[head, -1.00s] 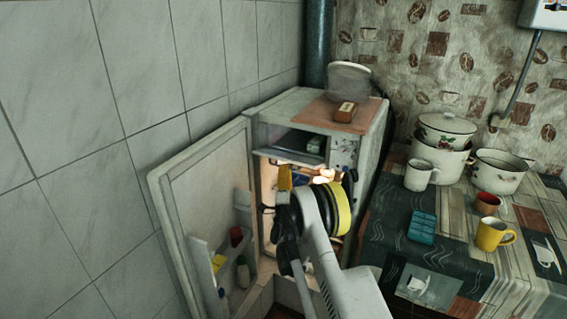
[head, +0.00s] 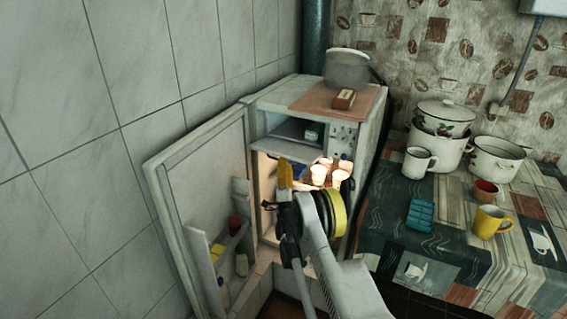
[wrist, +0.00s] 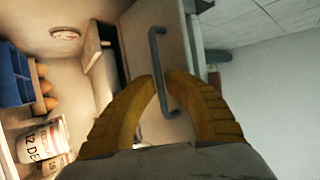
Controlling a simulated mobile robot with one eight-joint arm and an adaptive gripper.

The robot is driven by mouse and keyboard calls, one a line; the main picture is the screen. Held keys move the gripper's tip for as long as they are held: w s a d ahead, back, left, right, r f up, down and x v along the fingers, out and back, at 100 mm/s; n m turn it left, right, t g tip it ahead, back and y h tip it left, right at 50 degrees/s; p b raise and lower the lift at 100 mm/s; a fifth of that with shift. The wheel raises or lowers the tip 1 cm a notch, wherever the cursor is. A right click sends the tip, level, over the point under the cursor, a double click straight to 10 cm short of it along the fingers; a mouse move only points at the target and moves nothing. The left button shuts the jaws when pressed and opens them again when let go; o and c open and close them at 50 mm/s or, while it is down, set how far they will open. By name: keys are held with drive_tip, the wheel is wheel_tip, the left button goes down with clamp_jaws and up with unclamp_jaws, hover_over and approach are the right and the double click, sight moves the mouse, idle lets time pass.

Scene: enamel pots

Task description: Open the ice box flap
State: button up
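The small fridge stands with its door (head: 205,185) swung wide to the left. Its ice box flap (head: 283,148) is tipped out and down below the ice box opening (head: 292,128). In the wrist view the flap (wrist: 150,28) carries a dark bar handle (wrist: 157,55). My gripper (head: 285,166) is at the flap's outer edge, with its yellow fingers pointing up. In the wrist view my gripper (wrist: 161,78) has its fingertips close together on either side of the handle and looks shut on it. The exact contact is partly hidden.
Lit cups (head: 319,175) stand in the fridge below the flap.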

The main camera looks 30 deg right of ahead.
drive_tip(key=shift+d, duration=0.3)
drive_tip(key=shift+a, duration=0.15)
drive_tip(key=shift+a+r, duration=0.1)
drive_tip(key=shift+r, duration=0.25)
wheel_tip(320, 180, up, 9)
drive_tip(key=shift+r, duration=0.1)
drive_tip(key=shift+d, duration=0.2)
